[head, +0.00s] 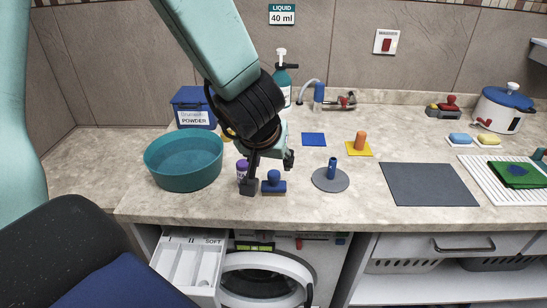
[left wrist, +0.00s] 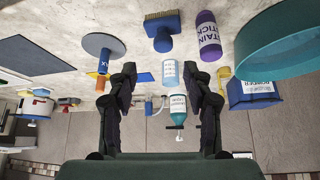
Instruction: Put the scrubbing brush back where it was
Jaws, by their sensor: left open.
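The scrubbing brush (head: 273,183) stands on the counter near its front edge, with a blue knob and blue block. In the left wrist view, which is upside down, the brush (left wrist: 163,36) shows tan bristles against the counter. My left gripper (head: 269,172) is open and empty at the brush, one finger beside it at left. In the left wrist view the brush lies beyond the open fingertips (left wrist: 162,76), roughly in line with the gap. A flat blue square (head: 314,139) lies bare on the counter further back. My right gripper is not in view.
A purple stain stick (head: 242,170) stands close left of the brush, beside a teal bowl (head: 183,163). A grey disc (head: 331,184) bearing a blue cylinder is at right. A soap bottle (head: 284,82) stands behind. An open drawer (head: 190,262) juts out below.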

